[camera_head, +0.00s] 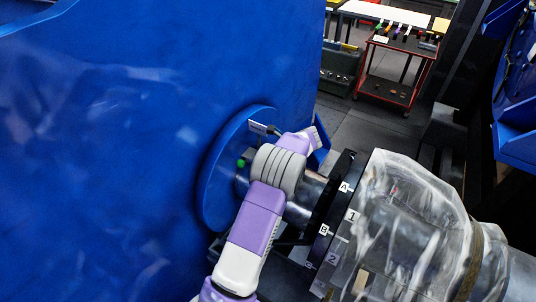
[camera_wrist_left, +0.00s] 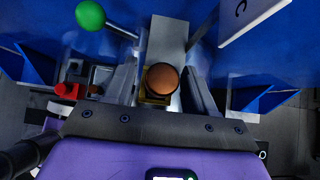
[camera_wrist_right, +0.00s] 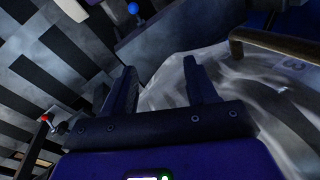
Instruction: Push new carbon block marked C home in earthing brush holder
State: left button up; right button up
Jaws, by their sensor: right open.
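In the head view my left arm reaches the round blue flange (camera_head: 216,185) and hides the holder. My right gripper (camera_wrist_right: 165,70) is open and empty, near clear sheeting.
A green knob (camera_wrist_left: 90,14) on a rod and a red part (camera_wrist_left: 67,90) sit left of my left gripper. A shaft with a black lettered ring (camera_head: 328,215) and a plastic-wrapped machine part (camera_head: 400,225) fill the right. A red trolley (camera_head: 385,88) stands far back.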

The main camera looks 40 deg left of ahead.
pick_arm(q)
jog(key=v, duration=0.7)
jog(key=shift+d+r+b, duration=0.2)
jog(key=shift+r+b, duration=0.05)
jog(key=shift+b, duration=0.15)
jog(key=s+d+b, duration=0.1)
jog(key=s+b, duration=0.1)
jog(key=s, duration=1)
jog(key=shift+b, duration=0.4)
jog(key=shift+d, duration=0.15)
